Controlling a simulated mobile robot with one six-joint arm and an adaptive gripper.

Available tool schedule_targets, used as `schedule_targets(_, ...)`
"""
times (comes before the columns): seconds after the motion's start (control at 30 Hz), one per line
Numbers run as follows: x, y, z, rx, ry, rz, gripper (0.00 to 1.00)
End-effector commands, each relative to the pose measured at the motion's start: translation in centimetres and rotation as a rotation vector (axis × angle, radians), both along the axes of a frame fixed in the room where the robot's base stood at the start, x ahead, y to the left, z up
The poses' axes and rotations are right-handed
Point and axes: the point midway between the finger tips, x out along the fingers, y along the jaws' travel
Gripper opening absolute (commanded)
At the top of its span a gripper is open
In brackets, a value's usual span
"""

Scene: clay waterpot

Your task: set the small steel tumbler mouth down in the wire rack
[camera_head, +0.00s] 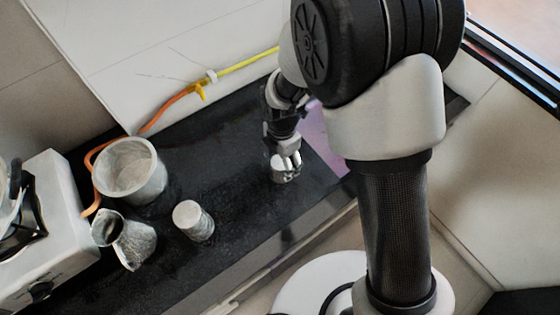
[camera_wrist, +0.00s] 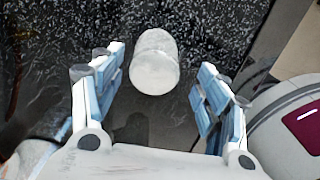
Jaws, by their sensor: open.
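A small steel tumbler (camera_head: 286,174) stands on the black counter below my gripper (camera_head: 285,158). In the wrist view the tumbler (camera_wrist: 155,62) shows as a pale grey cylinder with a smooth, closed-looking end towards the camera; no open mouth shows. My gripper (camera_wrist: 157,66) is open, with a blue-padded finger on each side of the tumbler and a visible gap to both. I cannot make out a wire rack in either view; my arm hides part of the counter.
On the counter (camera_head: 232,130) left of my gripper stand a grey cylinder (camera_head: 193,221), a tilted-looking metal jug (camera_head: 130,242) and a wide metal pot (camera_head: 130,170). A white stove (camera_head: 55,225) is at far left. An orange hose (camera_head: 155,122) runs along the wall.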

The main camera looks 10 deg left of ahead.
Motion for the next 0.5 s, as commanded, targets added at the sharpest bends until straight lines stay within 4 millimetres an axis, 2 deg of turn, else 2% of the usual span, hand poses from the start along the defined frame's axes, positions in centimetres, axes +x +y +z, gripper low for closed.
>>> schedule_targets(0.03, 0.0, -0.1, 1.9, 0.002, -0.003, 0.0, 0.68)
schedule_targets(0.2, 0.0, -0.1, 6.1, 0.002, -0.003, 0.0, 0.68)
schedule_targets(0.4, 0.0, -0.1, 10.1, 0.002, -0.003, 0.0, 0.68)
schedule_targets(0.5, 0.0, -0.1, 11.4, 0.001, -0.002, 0.0, 0.68)
